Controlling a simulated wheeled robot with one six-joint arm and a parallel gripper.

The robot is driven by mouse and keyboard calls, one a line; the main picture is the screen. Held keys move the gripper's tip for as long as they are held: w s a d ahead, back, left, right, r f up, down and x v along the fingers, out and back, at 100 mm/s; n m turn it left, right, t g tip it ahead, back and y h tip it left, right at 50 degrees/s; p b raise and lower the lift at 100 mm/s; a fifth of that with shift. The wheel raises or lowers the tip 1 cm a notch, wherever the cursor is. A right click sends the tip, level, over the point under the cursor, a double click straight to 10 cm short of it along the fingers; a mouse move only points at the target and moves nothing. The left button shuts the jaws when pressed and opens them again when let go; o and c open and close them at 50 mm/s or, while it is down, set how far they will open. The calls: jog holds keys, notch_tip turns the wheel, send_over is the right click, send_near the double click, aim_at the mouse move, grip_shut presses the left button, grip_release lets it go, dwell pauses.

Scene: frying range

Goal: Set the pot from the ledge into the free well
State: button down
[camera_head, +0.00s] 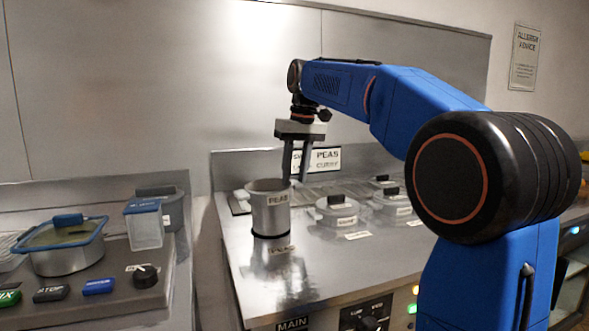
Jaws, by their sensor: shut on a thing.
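The pot (270,212) is a grey metal cylinder with a PEAS label, upright at the left front of the steel well counter (245,270). My gripper (297,180) points down at the pot's right rim and is shut on it. Its fingertips are partly hidden, so the exact hold on the wall is unclear. A dark ring shows at the pot's foot, where the well opening appears to be. I cannot tell how far the pot sits in it.
Lidded wells (337,211) with black knobs stand to the right of the pot. A sign (324,159) stands behind. On the left unit are a blue-rimmed pan (70,262), a clear blue-lidded box (146,228) and a black knob (144,276). The counter's front left is clear.

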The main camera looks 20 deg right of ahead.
aim_at(295, 182)
jog(key=shift+s+f, duration=0.15)
jog(key=shift+f, duration=1.25)
jog(key=shift+w+f, duration=0.2)
jog(key=shift+f, duration=2.9)
jog(key=c, duration=1.2)
grip_release()
jog(key=r, duration=0.5)
jog(key=s+d+r, duration=0.1)
jog(key=r, duration=0.5)
jog(key=s+r, duration=0.1)
jog(key=r, duration=0.5)
jog(key=shift+d+r, duration=0.1)
jog(key=shift+d, duration=0.2)
